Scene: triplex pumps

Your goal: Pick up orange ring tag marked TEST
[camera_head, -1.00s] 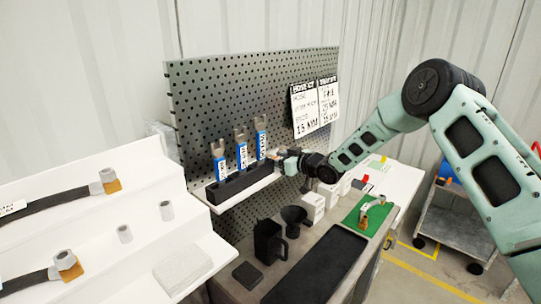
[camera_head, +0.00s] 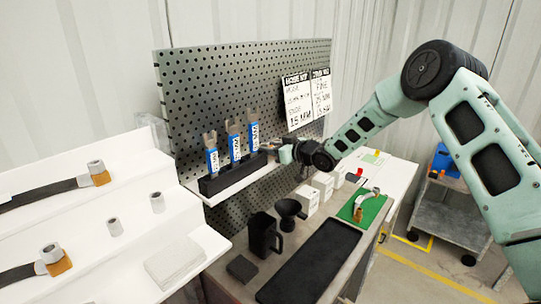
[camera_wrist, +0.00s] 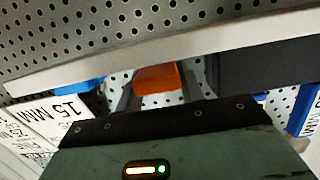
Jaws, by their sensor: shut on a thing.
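In the wrist view an orange piece (camera_wrist: 157,78), which looks like the ring tag, sits between the fingers of my gripper (camera_wrist: 157,90). My gripper is shut on it. No marking can be read on it, and its ring shape does not show clearly. In the head view my gripper (camera_head: 281,153) is at the right end of the white shelf (camera_head: 225,191) on the pegboard, beside the black holder (camera_head: 234,178). The tag cannot be clearly made out there.
Several blue-handled wrenches (camera_head: 234,146) stand upright in the holder. The pegboard (camera_head: 215,90) is close behind my gripper, with white signs (camera_head: 307,98) on it. Below are a black funnel (camera_head: 289,210), a black jug (camera_head: 264,236), white boxes (camera_head: 307,199) and a black tray (camera_head: 312,262).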

